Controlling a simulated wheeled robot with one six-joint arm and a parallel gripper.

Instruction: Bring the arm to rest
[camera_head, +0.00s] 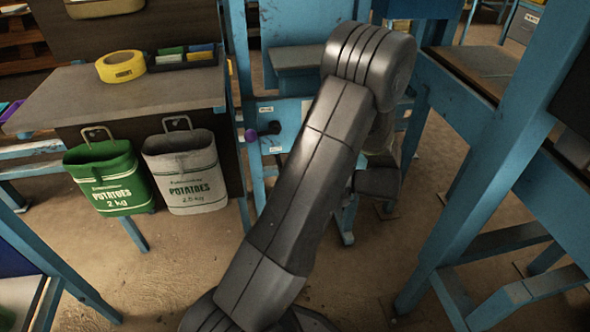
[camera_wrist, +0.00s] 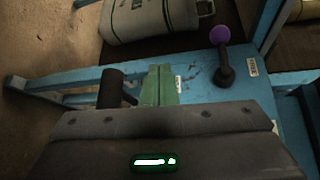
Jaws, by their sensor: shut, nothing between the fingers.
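My arm (camera_head: 305,185) rises from the bottom of the head view and bends over at the top right. Its far end is folded behind it and mostly hidden there. In the wrist view my gripper (camera_wrist: 158,85) shows as two green fingers pressed together with nothing between them. Behind them is a blue frame, and I cannot tell how far apart they are. The dark body of my gripper, with a lit green-edged strip, fills the bottom of that view.
A green potato sack (camera_head: 110,180) and a pale one (camera_head: 187,172) hang at the grey table (camera_head: 60,100), which carries a yellow tape roll (camera_head: 121,67). A purple-knobbed lever (camera_wrist: 220,36) sits on the blue frame. Blue posts (camera_head: 500,150) stand right; floor shows between.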

